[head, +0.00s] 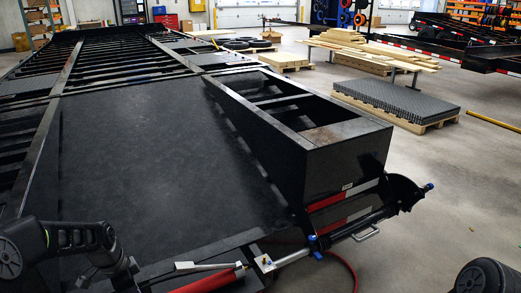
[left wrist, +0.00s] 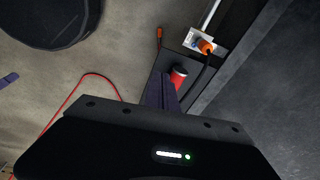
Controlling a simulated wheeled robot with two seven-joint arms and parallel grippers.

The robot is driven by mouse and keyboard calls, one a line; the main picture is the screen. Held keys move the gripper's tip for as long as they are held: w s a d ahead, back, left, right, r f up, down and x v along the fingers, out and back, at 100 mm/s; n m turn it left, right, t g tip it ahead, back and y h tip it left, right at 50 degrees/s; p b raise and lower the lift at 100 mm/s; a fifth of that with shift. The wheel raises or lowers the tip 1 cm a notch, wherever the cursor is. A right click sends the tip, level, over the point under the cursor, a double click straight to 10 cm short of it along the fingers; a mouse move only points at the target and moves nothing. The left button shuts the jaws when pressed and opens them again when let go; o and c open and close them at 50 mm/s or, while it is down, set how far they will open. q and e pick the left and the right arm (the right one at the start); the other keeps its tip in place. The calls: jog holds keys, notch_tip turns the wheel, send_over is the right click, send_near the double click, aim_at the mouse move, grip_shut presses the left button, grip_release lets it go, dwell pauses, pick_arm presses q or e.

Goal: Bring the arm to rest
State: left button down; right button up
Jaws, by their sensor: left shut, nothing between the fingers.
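My left arm (head: 75,240) comes in at the lower left of the head view and bends down over the near edge of the trailer frame (head: 130,150). Its gripper is not clearly visible there. In the left wrist view my left gripper (left wrist: 160,92) has its dark fingers together and empty. A red cylinder (left wrist: 178,76) shows just beyond the fingertips; I cannot tell whether they touch it. My right gripper is in neither view.
An orange-ended connector (left wrist: 206,46) and black cable are near the left gripper. A red hose (head: 345,268) hangs at the trailer's near edge. A raised black box section (head: 345,150) stands on the right. Grey floor (head: 440,190) lies open beyond it.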

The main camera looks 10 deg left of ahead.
pick_arm(q)
jog(key=s+d+f+n+t+h, duration=0.1)
jog(key=d+f+n, duration=0.55)
jog(key=d, duration=0.35)
jog(key=s+d+f+n+t+h, duration=0.1)
jog(key=d+f+n, duration=0.5)
jog(key=d, duration=0.4)
jog(key=s+d+f+g, duration=0.1)
jog(key=s+d+f, duration=0.1)
jog(key=s+d, duration=0.3)
jog(key=s+d+f+m+g+h, duration=0.1)
jog(key=s+d+f, duration=0.1)
jog(key=s+d, duration=0.3)
jog(key=s+d+f+g, duration=0.1)
jog(key=s+d+f, duration=0.1)
jog(key=s+d, duration=0.3)
jog(key=shift+s+d+f+m, duration=0.25)
jog(key=shift+s+d+m, duration=0.1)
jog(key=shift+s, duration=0.5)
